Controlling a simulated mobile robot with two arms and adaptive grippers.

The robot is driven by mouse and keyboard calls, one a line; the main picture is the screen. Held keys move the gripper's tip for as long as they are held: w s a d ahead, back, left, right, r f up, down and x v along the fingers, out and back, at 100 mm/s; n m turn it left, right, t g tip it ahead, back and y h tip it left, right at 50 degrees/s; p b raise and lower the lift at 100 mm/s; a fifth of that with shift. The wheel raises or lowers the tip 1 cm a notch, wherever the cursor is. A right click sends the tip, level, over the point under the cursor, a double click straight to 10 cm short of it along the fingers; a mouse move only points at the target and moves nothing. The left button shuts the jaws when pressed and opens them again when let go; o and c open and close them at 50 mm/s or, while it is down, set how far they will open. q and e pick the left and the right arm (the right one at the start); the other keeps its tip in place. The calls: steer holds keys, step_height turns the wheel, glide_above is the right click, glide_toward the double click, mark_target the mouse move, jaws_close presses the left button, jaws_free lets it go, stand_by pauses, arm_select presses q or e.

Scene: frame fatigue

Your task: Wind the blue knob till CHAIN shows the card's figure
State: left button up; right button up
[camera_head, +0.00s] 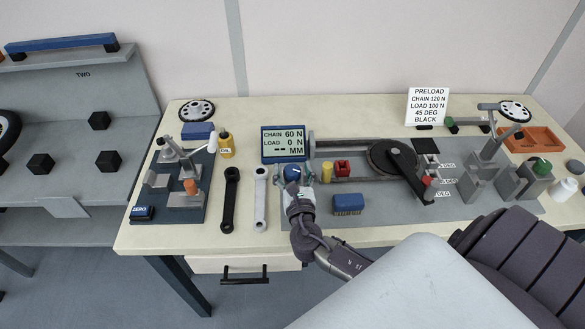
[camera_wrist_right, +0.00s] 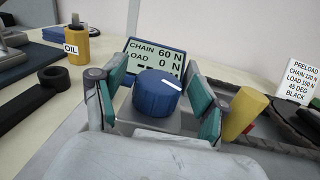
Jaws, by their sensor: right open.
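The blue knob (camera_wrist_right: 157,97) with a white pointer mark stands below the display, and it also shows in the head view (camera_head: 292,173). My right gripper (camera_wrist_right: 155,108) is open, with one teal-padded finger on each side of the knob; I cannot tell whether either finger touches it. The display (camera_head: 283,143) reads CHAIN 60 N, LOAD 0 N and dashes before MM. The white card (camera_head: 427,105) at the back reads PRELOAD, CHAIN 120 N, LOAD 100 N, 45 DEG, BLACK. My left gripper is in neither view.
A yellow cylinder (camera_wrist_right: 244,117) stands close right of my right gripper.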

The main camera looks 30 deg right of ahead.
steer(key=c, duration=1.2)
steer(key=shift+o, duration=0.2)
steer(key=shift+m, duration=0.3)
steer(key=m+g+h, duration=0.1)
steer(key=h, duration=0.1)
steer(key=shift+a+m+g+h, duration=0.1)
steer(key=shift+m+g+h, duration=0.2)
steer(key=shift+h, duration=0.1)
steer(key=m+g+h, duration=0.2)
steer(key=shift+w+g+h, duration=0.1)
steer(key=shift+g+h, duration=0.2)
steer(key=shift+h, duration=0.1)
steer(key=m+g+h+b, duration=0.1)
steer(key=m+g+h, duration=0.1)
steer(key=g, duration=0.1)
steer(key=m+g+h+b, duration=0.1)
steer(key=m+g+h, duration=0.1)
steer(key=m+g, duration=0.1)
steer(key=shift+m+g, duration=0.3)
steer(key=shift+g, duration=0.5)
